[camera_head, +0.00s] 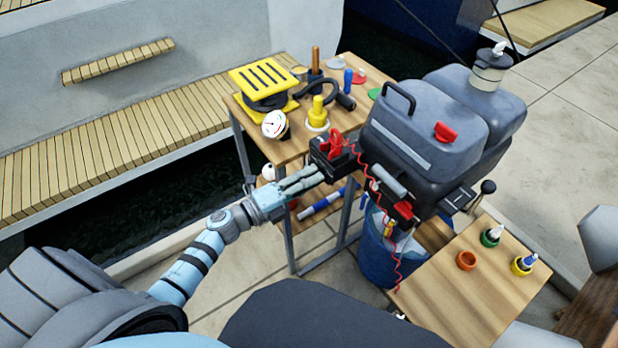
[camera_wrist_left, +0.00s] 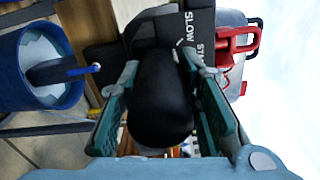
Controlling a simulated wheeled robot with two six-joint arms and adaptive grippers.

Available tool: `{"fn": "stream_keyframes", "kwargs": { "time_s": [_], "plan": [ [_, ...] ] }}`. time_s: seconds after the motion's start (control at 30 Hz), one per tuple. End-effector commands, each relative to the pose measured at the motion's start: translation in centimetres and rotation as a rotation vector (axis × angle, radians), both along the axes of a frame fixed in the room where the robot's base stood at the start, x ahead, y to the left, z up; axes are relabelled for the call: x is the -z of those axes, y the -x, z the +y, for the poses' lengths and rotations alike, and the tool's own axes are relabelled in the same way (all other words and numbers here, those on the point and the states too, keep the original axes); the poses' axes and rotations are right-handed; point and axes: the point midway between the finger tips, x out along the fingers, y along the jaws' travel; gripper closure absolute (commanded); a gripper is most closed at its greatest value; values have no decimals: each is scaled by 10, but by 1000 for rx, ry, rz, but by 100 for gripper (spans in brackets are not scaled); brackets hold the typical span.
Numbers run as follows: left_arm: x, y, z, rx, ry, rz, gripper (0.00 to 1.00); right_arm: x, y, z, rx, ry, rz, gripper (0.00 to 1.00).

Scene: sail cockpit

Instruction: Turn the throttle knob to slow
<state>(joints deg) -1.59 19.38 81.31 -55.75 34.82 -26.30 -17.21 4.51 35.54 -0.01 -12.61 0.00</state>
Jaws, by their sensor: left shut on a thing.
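The throttle knob (camera_wrist_left: 160,100) is a rounded black grip in the left wrist view. My left gripper (camera_head: 316,174) is shut on it, with one finger on each side. Behind the knob is a dark panel (camera_wrist_left: 200,16) with white lettering, "SLOW" and part of a second word beginning "STA". The knob's far end and any pointer are hidden, so its exact setting cannot be told. In the head view my gripper is at the dark control box (camera_head: 345,164), beside a red part (camera_head: 333,144); the knob itself is hidden there. My right gripper is not in view.
The large grey outboard motor (camera_head: 430,120) stands just right of my gripper, with a red coiled cord (camera_head: 372,190) hanging close by. A wooden table (camera_head: 280,150) with loose gear is behind. A blue bucket (camera_head: 385,262) and low wooden table (camera_head: 470,290) are nearer.

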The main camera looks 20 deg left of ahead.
Motion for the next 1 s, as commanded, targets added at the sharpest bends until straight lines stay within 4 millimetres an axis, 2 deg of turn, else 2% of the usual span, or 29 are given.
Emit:
{"fn": "stream_keyframes", "kwargs": {
  "time_s": [0.43, 0.47, 0.57, 0.87, 1.0],
  "plan": [
    [0, 0, 0, 0, 13, 6, 97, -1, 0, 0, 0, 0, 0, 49],
    [0, 0, 0, 0, 13, 6, 64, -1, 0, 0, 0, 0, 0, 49],
    [0, 0, 0, 0, 12, 6, 49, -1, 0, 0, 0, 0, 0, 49],
    [0, 1, 1, 0, 10, 6, 49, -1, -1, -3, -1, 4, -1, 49],
    [2, 17, 10, 1, 8, 8, 49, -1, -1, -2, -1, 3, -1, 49]
  ]
}}
